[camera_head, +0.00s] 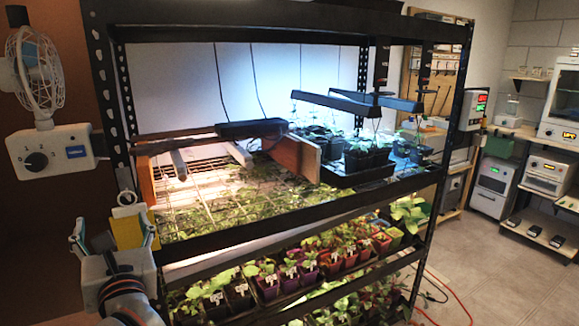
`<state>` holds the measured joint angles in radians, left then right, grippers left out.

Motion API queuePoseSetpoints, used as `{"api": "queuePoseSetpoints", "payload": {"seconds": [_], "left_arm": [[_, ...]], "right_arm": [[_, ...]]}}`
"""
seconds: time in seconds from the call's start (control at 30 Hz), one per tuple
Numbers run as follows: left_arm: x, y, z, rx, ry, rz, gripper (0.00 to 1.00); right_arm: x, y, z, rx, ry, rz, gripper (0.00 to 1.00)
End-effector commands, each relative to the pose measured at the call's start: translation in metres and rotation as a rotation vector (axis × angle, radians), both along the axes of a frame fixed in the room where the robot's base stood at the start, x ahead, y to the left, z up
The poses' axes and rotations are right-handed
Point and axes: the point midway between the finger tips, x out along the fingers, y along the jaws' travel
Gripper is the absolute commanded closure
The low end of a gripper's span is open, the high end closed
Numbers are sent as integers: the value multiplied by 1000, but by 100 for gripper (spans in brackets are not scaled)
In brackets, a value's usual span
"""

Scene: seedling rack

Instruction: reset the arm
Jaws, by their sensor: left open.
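My left gripper (112,230) is at the lower left, in front of the rack's left post, with its fingers pointing up. Its two fingers are spread wide apart and it is open. A yellow block-like thing (128,228) with a white top is just behind the fingers, beside the rack post. I see no object held, and I cannot tell whether the right finger touches the yellow thing. My right gripper is not in view.
The black metal rack (300,218) fills the middle. Its upper shelf bears a wooden-sided bed under wire mesh (205,195) and a black tray (355,177). Potted seedlings (270,280) line the lower shelf. A fan (40,70) and control box (52,150) are left. The floor (490,275) at right is mostly clear.

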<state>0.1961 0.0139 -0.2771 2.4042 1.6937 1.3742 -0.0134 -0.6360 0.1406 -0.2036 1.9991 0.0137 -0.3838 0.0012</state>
Motion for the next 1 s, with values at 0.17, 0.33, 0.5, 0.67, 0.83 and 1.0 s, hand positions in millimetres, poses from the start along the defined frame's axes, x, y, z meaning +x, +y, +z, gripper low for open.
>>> {"api": "queuePoseSetpoints", "payload": {"seconds": [0.17, 0.33, 0.5, 0.67, 0.83, 1.0], "left_arm": [[-25, 2, 4, 564, 101, 175, 33], [-29, -58, -22, 1200, 245, 202, 33], [-29, -133, -108, 1800, 395, 81, 33], [-47, -174, -209, 2230, 503, -96, 33], [-87, -191, -318, 2611, 592, -328, 33], [-141, -183, -409, 2916, 650, -571, 33]], "right_arm": [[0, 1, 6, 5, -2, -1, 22], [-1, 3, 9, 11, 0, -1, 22], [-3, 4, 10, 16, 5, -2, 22], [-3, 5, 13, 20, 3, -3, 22], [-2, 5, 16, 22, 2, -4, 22], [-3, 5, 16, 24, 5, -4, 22]]}}
